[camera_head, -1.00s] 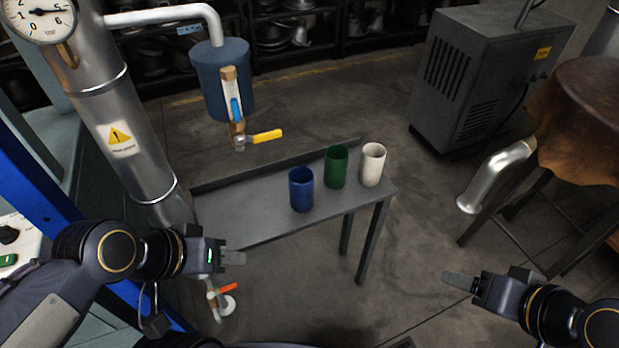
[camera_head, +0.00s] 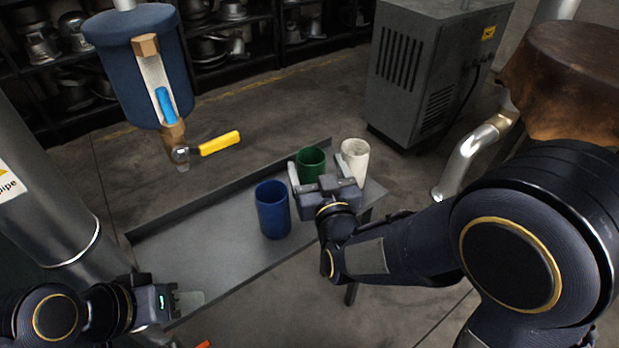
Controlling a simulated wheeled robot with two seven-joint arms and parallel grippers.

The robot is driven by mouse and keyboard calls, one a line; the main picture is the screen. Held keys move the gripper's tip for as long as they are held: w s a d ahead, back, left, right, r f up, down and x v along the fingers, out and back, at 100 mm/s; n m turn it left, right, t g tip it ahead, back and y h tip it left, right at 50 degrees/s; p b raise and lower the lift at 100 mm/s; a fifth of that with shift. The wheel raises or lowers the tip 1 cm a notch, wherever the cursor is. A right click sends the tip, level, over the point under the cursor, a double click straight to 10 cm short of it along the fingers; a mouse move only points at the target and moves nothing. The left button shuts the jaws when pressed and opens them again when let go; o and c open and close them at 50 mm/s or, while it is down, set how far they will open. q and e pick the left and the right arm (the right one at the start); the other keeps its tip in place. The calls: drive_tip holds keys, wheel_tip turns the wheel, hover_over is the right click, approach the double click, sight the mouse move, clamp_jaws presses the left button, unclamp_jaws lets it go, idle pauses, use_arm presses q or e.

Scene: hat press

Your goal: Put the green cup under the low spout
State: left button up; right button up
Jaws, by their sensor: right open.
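The green cup (camera_head: 311,160) stands upright on the grey bench (camera_head: 190,245), between the blue cup (camera_head: 273,210) and the white cup (camera_head: 355,158). My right gripper (camera_head: 321,172) is open at the green cup, its fingers to the left and right of it. The gripper body hides the cup's lower part, and I cannot tell whether the fingers touch it. A spout (camera_head: 181,160) with a yellow lever hangs from a blue tank above the bench. An orange lever (camera_head: 203,345) just shows at the bottom edge. My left gripper (camera_head: 190,302) is empty at the bench's front left.
A large grey pipe (camera_head: 45,190) stands at the left. A bent silver pipe (camera_head: 470,155) is right of the bench. A grey cabinet (camera_head: 420,80) stands behind on the floor. The bench surface left of the blue cup is clear.

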sight(308, 149)
drive_tip(key=b+x, duration=0.1)
drive_tip(key=x, duration=0.5)
drive_tip(key=shift+a+f, duration=0.15)
drive_tip(key=shift+s, duration=0.1)
drive_tip(key=c, duration=1.5)
